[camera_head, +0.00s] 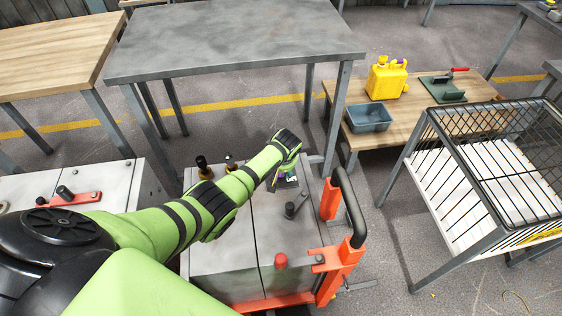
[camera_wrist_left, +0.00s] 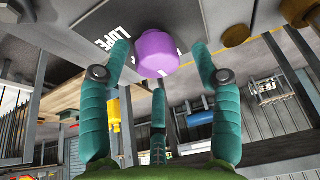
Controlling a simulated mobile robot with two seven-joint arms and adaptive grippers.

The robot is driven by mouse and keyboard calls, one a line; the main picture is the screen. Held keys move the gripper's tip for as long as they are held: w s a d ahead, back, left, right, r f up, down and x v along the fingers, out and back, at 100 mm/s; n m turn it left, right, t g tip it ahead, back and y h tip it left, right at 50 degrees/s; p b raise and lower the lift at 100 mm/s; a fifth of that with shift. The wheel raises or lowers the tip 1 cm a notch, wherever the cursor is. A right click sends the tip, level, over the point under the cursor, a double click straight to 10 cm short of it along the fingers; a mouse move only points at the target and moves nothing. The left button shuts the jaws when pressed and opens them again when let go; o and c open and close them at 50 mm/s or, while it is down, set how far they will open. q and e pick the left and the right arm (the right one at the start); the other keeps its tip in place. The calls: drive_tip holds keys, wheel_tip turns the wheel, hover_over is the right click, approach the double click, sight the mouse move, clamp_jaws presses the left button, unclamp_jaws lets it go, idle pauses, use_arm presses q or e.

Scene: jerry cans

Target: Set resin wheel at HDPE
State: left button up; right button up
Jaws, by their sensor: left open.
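The resin wheel appears to be the purple knob (camera_wrist_left: 155,52) on a dark plate (camera_wrist_left: 82,40) with white lettering, partly cut off and hard to read. I cannot make out an HDPE mark. In the left wrist view my left gripper (camera_wrist_left: 159,66) is open, its teal fingers spread on both sides and below the knob; contact cannot be told. In the head view my left gripper (camera_head: 289,168) is over the grey machine (camera_head: 225,255), and only a sliver of purple shows under it. My right gripper is not in view.
Dark knobs (camera_head: 203,165) stand beside my left arm. An orange frame with a black handle (camera_head: 350,210) rises at the machine's right. Beyond are a grey table (camera_head: 230,40) and a low wooden bench with a yellow jerry can (camera_head: 386,78) and a blue-grey bin (camera_head: 368,118). A wire cage stands right.

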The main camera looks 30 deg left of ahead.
use_arm(q)
drive_tip(key=v, duration=1.1)
drive_tip(key=shift+r, duration=0.45)
drive_tip(key=shift+s, duration=0.1)
